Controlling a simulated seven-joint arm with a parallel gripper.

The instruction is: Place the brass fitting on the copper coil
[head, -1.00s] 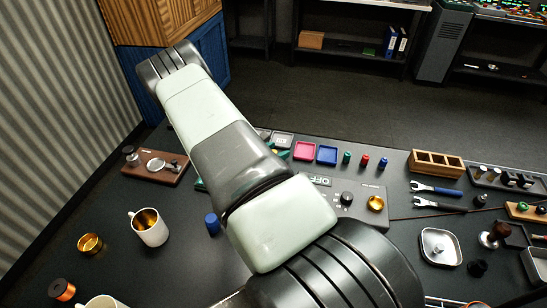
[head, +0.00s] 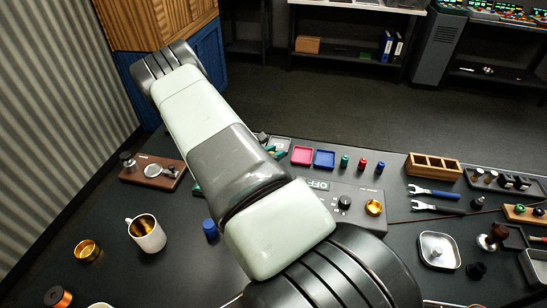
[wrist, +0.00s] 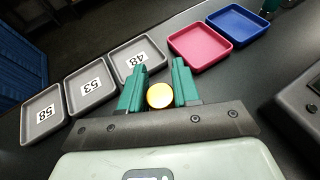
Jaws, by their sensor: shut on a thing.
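In the wrist view my gripper (wrist: 159,84) is shut on a round, golden brass fitting (wrist: 160,96), held between its two green fingers. The gripper is over the dark table, near the grey tray marked 48. In the head view my arm hides most of the gripper, and I cannot make out the held fitting. A copper-coloured round piece with a dark side, which looks like the copper coil (head: 58,297), is at the bottom left of the head view, far from the gripper.
Grey numbered trays (wrist: 91,86), a pink tray (wrist: 200,47) and a blue tray (wrist: 239,24) line the table's far side. A white mug (head: 147,236) with something golden inside and a brass cup (head: 87,251) stand at left. A control box (head: 345,203) is right of my arm.

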